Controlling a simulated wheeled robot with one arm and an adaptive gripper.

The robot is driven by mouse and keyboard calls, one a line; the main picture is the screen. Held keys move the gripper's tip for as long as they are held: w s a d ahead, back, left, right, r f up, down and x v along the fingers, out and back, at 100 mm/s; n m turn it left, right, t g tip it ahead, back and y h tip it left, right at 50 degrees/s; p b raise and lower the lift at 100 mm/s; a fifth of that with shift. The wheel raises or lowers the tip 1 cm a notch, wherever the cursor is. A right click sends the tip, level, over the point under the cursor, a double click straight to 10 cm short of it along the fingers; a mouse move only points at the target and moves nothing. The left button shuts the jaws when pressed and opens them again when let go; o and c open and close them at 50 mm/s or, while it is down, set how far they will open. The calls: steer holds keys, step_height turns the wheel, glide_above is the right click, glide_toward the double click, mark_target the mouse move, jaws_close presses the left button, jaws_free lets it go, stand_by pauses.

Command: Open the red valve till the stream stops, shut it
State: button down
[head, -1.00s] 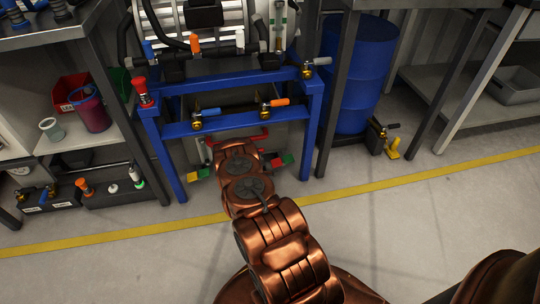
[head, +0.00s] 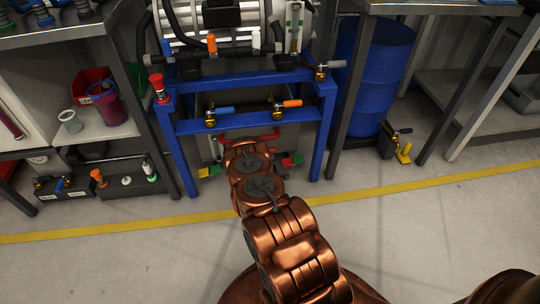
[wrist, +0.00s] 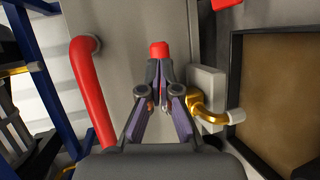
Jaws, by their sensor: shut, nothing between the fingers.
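My gripper (wrist: 158,72) is shut in the wrist view, its fingertips together just before a red, blunt-ended piece (wrist: 158,49), which looks like the end of the red valve's lever. Whether they touch it I cannot tell. A brass spout (wrist: 204,108) curves out to the right of the fingers and ends in a pale stub (wrist: 236,116). I cannot tell whether that is liquid; no clear stream shows. The valve body is mostly hidden behind the gripper. In the head view a red bar (head: 270,135) shows past my arm, below the blue frame; my gripper is hidden there.
A thick red curved bar (wrist: 88,90) stands left of the fingers on a grey panel (wrist: 120,35). A brown dark-framed recess (wrist: 278,90) is at the right. The blue frame (head: 250,122) carries blue-handled and orange-handled valves. A blue barrel (head: 375,75) stands right. The front floor is open.

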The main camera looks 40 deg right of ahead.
steer(key=s+a+r+p, duration=0.2)
steer(key=s+a, duration=0.3)
steer(key=s, duration=0.4)
steer(key=shift+a+r, duration=0.35)
steer(key=shift+r, duration=0.05)
